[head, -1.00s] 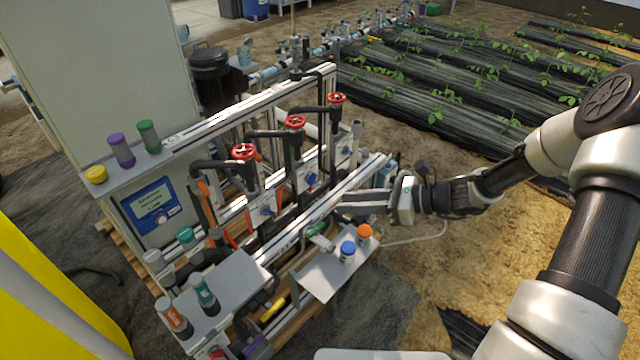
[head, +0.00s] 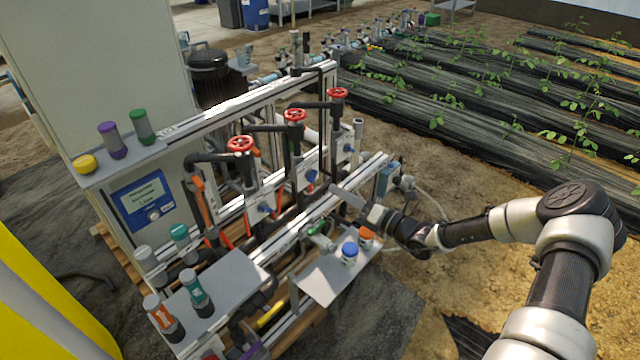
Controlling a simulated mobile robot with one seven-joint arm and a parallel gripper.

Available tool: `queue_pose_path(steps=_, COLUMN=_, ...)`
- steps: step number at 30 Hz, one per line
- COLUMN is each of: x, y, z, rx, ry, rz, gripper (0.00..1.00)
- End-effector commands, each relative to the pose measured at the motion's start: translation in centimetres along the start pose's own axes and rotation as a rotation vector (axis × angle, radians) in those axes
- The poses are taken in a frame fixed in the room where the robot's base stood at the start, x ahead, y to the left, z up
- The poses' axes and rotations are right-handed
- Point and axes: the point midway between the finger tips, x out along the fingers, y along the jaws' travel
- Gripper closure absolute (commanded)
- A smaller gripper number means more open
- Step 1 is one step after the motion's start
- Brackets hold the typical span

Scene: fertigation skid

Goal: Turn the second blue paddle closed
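Three blue paddles sit on white plates in a row along the skid: a near one (head: 264,208), the second, middle one (head: 311,175) and a far one (head: 348,148). The middle paddle is small in view, and its exact angle is hard to read. My gripper (head: 334,190) reaches in from the right over the front rail, its fingers pointing left toward the middle paddle. The tips appear just right of and below that paddle, with a small visible gap. The fingers show edge-on as one grey strip, so their opening is hidden.
Red handwheels (head: 294,115) stand on black pipes above the paddles. A metal rail (head: 300,228) runs in front. A small shelf (head: 322,275) holds blue-capped and orange-capped bottles below my wrist. Open sandy floor (head: 440,290) lies to the right.

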Motion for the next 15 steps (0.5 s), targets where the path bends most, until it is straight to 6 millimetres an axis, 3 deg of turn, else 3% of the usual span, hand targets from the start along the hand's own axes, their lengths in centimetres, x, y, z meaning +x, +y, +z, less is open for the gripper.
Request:
queue_pose_path(steps=6, x=4.7, y=-0.1, z=-0.3, rx=-0.002, ry=0.003, rz=0.002, gripper=0.72)
queue_pose_path(steps=15, x=8.1, y=0.0, z=-0.1, rx=-0.002, ry=0.002, rz=0.001, gripper=0.72)
